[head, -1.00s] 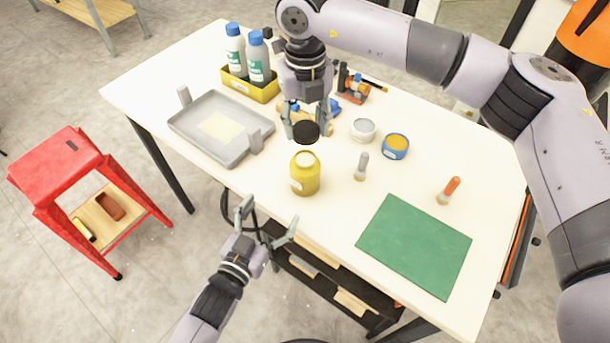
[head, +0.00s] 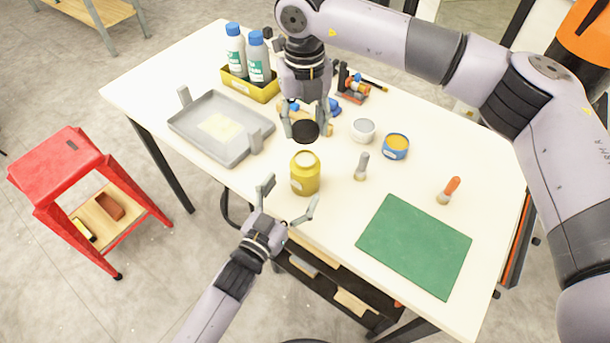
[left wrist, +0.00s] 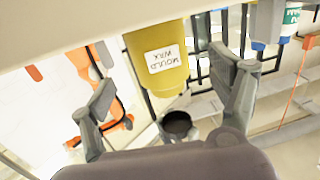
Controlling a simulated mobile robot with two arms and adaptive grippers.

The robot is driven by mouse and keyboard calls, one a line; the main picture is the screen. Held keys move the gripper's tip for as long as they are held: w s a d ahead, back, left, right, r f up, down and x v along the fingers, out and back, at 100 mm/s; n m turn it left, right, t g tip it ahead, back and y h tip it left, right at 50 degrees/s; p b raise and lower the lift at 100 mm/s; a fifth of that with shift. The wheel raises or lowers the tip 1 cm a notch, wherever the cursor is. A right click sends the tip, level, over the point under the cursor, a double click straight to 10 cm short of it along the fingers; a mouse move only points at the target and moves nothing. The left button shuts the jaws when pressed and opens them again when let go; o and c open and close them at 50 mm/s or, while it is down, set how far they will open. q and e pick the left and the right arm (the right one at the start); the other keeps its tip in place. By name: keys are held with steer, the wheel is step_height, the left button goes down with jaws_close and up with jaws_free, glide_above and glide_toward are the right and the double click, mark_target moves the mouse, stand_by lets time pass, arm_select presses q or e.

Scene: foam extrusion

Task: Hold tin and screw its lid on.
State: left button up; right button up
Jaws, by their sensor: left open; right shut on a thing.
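The yellow tin (head: 305,176) stands upright and uncapped near the table's front edge. In the left wrist view the tin (left wrist: 158,62) appears upside down with a white label, lying between and beyond the open fingers. My left gripper (head: 290,196) is open and empty, just in front of the tin; its fingers (left wrist: 165,90) do not appear to touch it. My right gripper (head: 305,122) points down above and behind the tin, shut on the black lid (head: 305,131). The lid is level and apart from the tin's mouth. It also shows in the left wrist view (left wrist: 178,123).
A grey tray (head: 192,139) lies left of the tin. A white cup (head: 363,130), a blue tin (head: 396,147) and a grey-handled brush (head: 361,168) stand to the right. A green mat (head: 416,246) lies front right. A yellow crate (head: 248,87) with bottles stands behind.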

arm_select(q)
steer(key=x, duration=0.6)
steer(key=shift+w+d, duration=0.1)
steer(key=shift+c, duration=0.5)
steer(key=c, duration=1.7)
arm_select(e)
glide_above(305, 159)
steer(key=shift+f, duration=2.45)
steer(key=shift+f, duration=0.9)
steer(key=shift+f, duration=0.55)
